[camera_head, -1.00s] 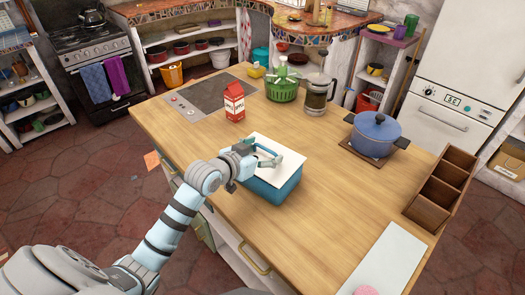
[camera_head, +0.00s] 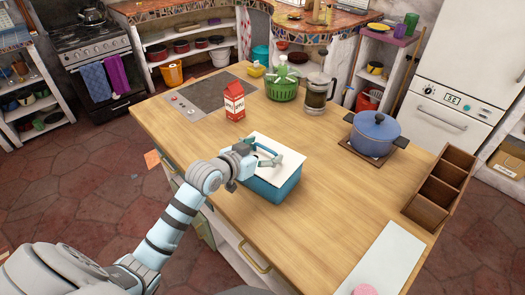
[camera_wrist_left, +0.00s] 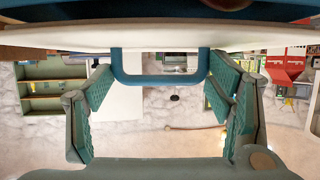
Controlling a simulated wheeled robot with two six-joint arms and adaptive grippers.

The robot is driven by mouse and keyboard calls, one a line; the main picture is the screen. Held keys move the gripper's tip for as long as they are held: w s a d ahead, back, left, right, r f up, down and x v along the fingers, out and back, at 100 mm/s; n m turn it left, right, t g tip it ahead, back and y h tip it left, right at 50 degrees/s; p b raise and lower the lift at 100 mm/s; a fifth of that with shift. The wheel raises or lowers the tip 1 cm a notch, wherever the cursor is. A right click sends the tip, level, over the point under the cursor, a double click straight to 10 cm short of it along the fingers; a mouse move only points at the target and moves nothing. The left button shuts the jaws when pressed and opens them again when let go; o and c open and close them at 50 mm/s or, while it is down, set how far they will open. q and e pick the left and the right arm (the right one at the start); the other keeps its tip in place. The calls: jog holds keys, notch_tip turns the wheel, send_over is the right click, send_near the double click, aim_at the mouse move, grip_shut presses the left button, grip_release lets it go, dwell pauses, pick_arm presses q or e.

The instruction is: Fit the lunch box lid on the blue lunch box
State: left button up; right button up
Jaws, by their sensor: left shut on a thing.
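The blue lunch box (camera_head: 272,187) sits at the near edge of the wooden counter. The white lunch box lid (camera_head: 289,161) lies over its top, roughly lined up with it. My left gripper (camera_head: 268,157) is over the lid and shut on its blue handle. In the left wrist view, the blue handle (camera_wrist_left: 160,79) shows between the fingers, and the lid (camera_wrist_left: 160,37) shows as a pale band with blue behind it. I cannot tell whether the lid is fully seated. My right gripper is not in view.
A red and white milk carton (camera_head: 234,101) stands behind the box. A blue pot (camera_head: 376,133), a French press (camera_head: 319,92) and a green spinner (camera_head: 283,84) stand farther back. A wooden divided tray (camera_head: 441,187) is at the right. The counter right of the box is clear.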

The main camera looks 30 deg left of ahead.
pick_arm(q)
jog(key=shift+f, duration=0.5)
jog(key=o, duration=1.2)
jog(key=v, duration=1.2)
